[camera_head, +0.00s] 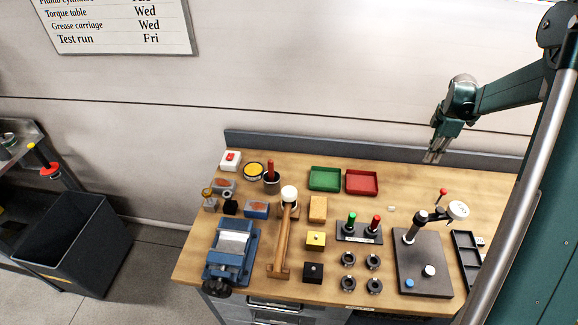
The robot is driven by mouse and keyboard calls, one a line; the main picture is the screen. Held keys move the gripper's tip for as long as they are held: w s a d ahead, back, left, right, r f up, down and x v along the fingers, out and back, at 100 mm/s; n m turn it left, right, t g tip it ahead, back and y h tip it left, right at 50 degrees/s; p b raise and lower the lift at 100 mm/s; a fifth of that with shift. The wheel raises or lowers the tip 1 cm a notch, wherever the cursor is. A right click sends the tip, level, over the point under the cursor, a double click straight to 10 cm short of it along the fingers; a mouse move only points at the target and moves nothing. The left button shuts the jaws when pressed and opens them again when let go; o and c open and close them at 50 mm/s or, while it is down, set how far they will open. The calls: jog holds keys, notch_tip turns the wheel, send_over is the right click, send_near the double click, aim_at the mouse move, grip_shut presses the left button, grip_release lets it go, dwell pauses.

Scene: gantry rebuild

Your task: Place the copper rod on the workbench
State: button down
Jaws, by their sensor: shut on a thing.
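The workbench (190,266) has a light wooden top and fills the lower middle of the head view. My gripper (433,156) is above the back right part of the bench, in front of the low grey back rail. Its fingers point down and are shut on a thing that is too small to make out. I cannot pick out a copper rod for certain in this view.
Green (325,179) and red (362,183) trays lie below left of my gripper. A dial-gauge stand (423,262) stands at right, a blue vise (232,250) front left, a mallet (283,235) between. Bare wood shows right of the red tray.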

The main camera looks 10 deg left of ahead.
jog(key=w+a, duration=0.4)
jog(key=a, duration=1.1)
send_over(292, 163)
jog(key=shift+w+r, duration=0.1)
jog(key=shift+f, duration=3.15)
jog(key=shift+f, duration=1.85)
jog(key=shift+f, duration=0.2)
